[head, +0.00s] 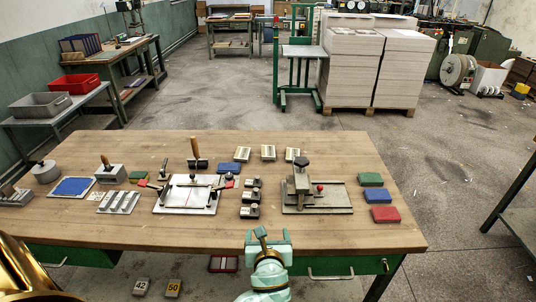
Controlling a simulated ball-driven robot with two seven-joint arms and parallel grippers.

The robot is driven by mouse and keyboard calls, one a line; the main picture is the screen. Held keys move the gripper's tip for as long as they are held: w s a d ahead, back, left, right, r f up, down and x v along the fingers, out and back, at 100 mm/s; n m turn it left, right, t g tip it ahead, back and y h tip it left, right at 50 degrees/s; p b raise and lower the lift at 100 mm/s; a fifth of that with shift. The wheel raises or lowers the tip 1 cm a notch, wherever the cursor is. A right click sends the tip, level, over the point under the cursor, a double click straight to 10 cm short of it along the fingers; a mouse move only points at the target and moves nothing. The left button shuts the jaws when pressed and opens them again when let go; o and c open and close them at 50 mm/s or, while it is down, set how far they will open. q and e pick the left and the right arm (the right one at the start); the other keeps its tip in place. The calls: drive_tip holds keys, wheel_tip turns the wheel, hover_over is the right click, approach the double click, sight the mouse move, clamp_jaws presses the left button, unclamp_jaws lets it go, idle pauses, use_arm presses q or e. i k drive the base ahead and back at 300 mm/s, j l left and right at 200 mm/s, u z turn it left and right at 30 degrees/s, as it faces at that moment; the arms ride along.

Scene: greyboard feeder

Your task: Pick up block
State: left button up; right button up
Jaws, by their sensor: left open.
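Several coloured blocks lie on the wooden workbench (330,150). At its right end are a green block (370,179), a blue block (378,195) and a red block (385,215), in a row from back to front. Another blue block (228,168) lies near the middle and a flat green one (137,176) further left. I cannot tell which one is the task's block. My left gripper (268,237) is mint green, open, at the bench's front edge, apart from these blocks. A small dark piece shows between its fingers; I cannot tell what it is. My right gripper is not in view.
A clamp fixture (318,197) stands left of the right-hand blocks. A white plate fixture (188,196) and small dark weights (250,212) lie left of it. Pale blocks (268,152) line the back. Bare wood lies in front of the fixtures.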

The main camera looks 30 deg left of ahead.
sight(268, 152)
drive_tip(key=i+j, duration=0.75)
drive_tip(key=i, duration=0.1)
